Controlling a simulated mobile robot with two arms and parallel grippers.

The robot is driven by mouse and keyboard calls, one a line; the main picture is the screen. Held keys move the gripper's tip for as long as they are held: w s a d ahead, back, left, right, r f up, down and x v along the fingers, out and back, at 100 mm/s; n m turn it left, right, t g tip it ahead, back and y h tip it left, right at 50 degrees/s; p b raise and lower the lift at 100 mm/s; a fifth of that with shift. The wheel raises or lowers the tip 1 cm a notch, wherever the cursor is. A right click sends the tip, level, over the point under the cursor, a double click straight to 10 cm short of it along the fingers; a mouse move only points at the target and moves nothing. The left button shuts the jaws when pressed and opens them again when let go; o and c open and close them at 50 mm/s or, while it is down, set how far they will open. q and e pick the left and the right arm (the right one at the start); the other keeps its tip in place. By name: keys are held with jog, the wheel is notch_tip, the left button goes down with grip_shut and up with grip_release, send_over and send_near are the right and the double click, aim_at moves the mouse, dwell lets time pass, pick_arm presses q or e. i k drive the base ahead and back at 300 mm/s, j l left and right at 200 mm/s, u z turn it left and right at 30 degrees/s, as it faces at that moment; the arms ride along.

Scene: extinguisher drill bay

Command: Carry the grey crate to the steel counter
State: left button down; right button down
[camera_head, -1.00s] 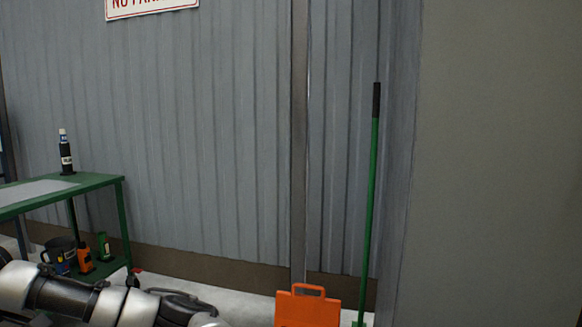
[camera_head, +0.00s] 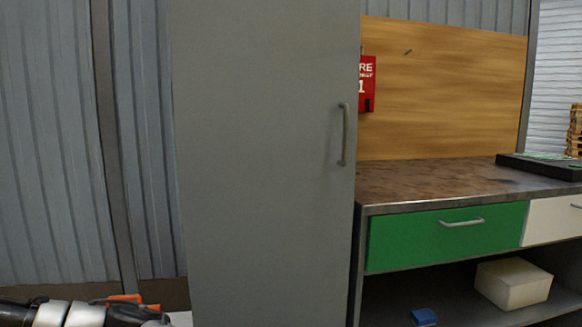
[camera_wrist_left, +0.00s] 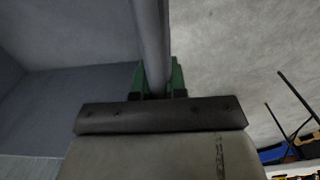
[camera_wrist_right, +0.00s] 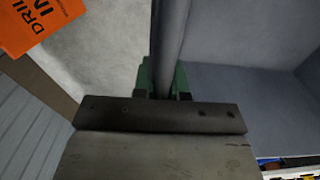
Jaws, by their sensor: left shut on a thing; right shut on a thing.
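The grey crate shows only in the wrist views, as bluish-grey inner walls at left in the left wrist view (camera_wrist_left: 75,100) and at right in the right wrist view (camera_wrist_right: 250,95). My left gripper (camera_wrist_left: 160,84) is shut on a grey rim bar of the crate, between its green fingertips. My right gripper (camera_wrist_right: 163,82) is shut on another such bar. The crate itself is below the head view. The steel counter (camera_head: 430,186) stands at right in the head view, with a brown-grey worktop and a green drawer.
A tall grey cabinet (camera_head: 265,160) stands left of the counter. A black tray (camera_head: 540,167) lies on the counter's right part; its near left top is clear. A white box (camera_head: 513,284) and a blue item (camera_head: 424,317) are below. An orange sign (camera_wrist_right: 38,20) stands near my right gripper.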

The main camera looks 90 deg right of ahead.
aim_at(427, 173)
jog(key=k+l+z, duration=0.2)
jog(key=k+z, duration=0.2)
jog(key=k+l+z, duration=1.2)
jog(key=l, duration=0.2)
jog(key=k+l+z, duration=0.2)
jog(key=l+z, duration=0.2)
jog(key=l, duration=0.25)
